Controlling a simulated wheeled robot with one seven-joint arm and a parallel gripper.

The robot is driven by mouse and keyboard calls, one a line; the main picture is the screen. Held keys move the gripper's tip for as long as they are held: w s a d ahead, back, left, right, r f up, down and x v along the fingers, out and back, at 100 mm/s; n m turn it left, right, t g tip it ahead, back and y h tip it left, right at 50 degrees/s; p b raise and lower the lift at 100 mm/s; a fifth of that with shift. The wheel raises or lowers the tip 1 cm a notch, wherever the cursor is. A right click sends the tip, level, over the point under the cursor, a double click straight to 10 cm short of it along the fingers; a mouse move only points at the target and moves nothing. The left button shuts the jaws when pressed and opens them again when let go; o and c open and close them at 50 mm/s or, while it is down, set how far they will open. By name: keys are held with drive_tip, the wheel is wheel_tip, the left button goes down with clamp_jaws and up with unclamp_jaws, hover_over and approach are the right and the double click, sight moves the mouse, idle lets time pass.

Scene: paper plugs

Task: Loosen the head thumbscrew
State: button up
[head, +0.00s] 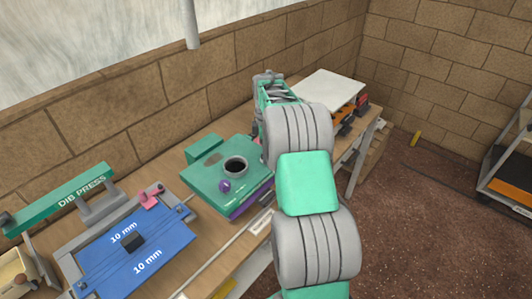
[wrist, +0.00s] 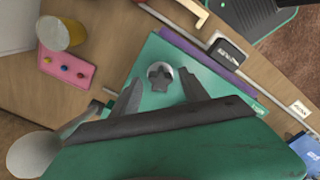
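My gripper (wrist: 159,80) is open, its two dark fingers spread in the wrist view. Between the fingertips, a round grey part with a dark lobed middle (wrist: 160,76) shows on the green machine top (wrist: 205,80); I cannot tell the height gap. In the head view the green machine (head: 208,182) stands on the bench with a dark round opening (head: 235,166) and a purple knob (head: 225,186). No thumbscrew is clearly recognisable; I cannot tell whether the grey part or the purple knob is it. My arm hides the bench right of the machine in the head view.
The blue plate (head: 166,240) of the press, with a black block (head: 133,241), lies left of the machine. The green press bar (head: 65,197) stands behind it.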

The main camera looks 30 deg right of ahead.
drive_tip(key=shift+r, duration=0.1)
idle(0.4)
drive_tip(key=shift+r+p, duration=1.35)
drive_tip(key=shift+r, duration=0.65)
drive_tip(key=shift+f, duration=0.1)
drive_tip(key=m, duration=0.5)
drive_tip(key=shift+m+p, duration=0.3)
drive_tip(key=shift+m, duration=0.1)
drive_tip(key=m, duration=0.6)
